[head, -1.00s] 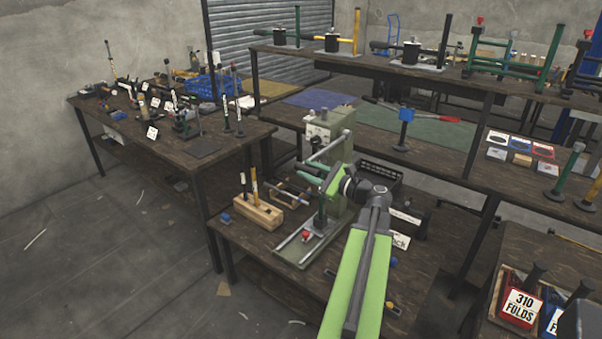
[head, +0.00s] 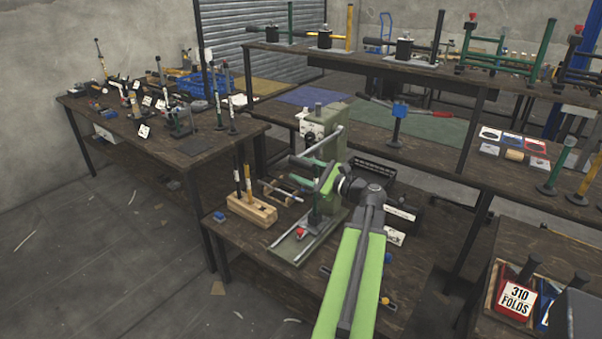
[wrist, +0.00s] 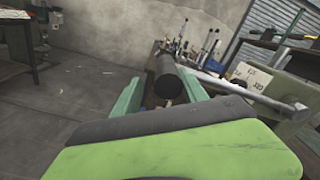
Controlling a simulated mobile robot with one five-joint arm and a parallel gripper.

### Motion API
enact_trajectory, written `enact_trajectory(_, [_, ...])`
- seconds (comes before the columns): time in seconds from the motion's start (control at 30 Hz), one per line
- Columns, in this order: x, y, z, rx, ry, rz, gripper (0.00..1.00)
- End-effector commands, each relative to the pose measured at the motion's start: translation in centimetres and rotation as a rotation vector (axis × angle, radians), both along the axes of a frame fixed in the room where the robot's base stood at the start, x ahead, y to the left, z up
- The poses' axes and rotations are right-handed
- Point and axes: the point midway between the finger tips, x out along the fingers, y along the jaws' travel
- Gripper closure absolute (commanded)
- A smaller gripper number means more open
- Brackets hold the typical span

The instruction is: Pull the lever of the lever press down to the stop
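The lever press (head: 331,148) is a grey-green machine on the low front bench. A silver bar runs from its upper part, and it also shows in the wrist view (wrist: 250,88). A dark lever handle (head: 302,163) sticks out at the left of the press, clearly raised above its base. My gripper (head: 322,176) is at the press, close to the handle. In the wrist view, the dark handle (wrist: 163,78) lies between the two teal fingers, its end facing the camera. The fingers look apart around it; contact at the tips is hard to see.
A wooden block with upright tools (head: 252,209) stands left of the press. A dark crate (head: 374,168) is behind it. A cluttered bench (head: 150,130) is at the back left. The floor at left is free.

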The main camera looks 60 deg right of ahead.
Motion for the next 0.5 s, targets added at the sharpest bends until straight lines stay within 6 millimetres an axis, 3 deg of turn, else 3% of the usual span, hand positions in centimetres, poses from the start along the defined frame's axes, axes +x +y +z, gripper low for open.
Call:
enact_trajectory(0.17, [-1.7, 0.0, 0.0, 0.0, 0.0, -0.004, 0.51])
enact_trajectory(0.5, [-11.1, 0.1, 0.0, 0.0, 0.0, -0.006, 0.51])
